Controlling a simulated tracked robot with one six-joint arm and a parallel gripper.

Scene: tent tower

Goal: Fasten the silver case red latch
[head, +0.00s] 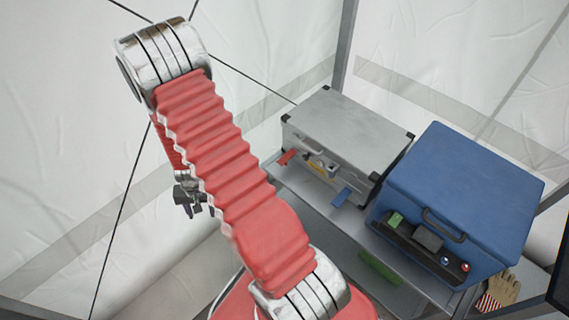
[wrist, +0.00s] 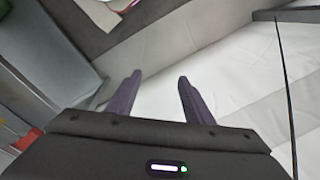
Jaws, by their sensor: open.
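The silver case (head: 350,132) stands on the grey shelf in the head view, with its lid down. Its red latch (head: 288,157) is at the left of the front face and appears to stick outward from it. A blue latch (head: 341,197) sticks out at the right of the same face. My gripper (head: 190,211) is well to the left of the case, small and partly hidden behind my red arm. In the wrist view my gripper (wrist: 159,79) has its two purple fingers apart with nothing between them.
A blue case (head: 465,190) with a dark front panel stands right of the silver case. Gloves (head: 498,292) lie at the lower right. The grey shelf (head: 318,207) has a narrow free strip in front. White tent walls (head: 60,120) and thin dark cords surround the left side.

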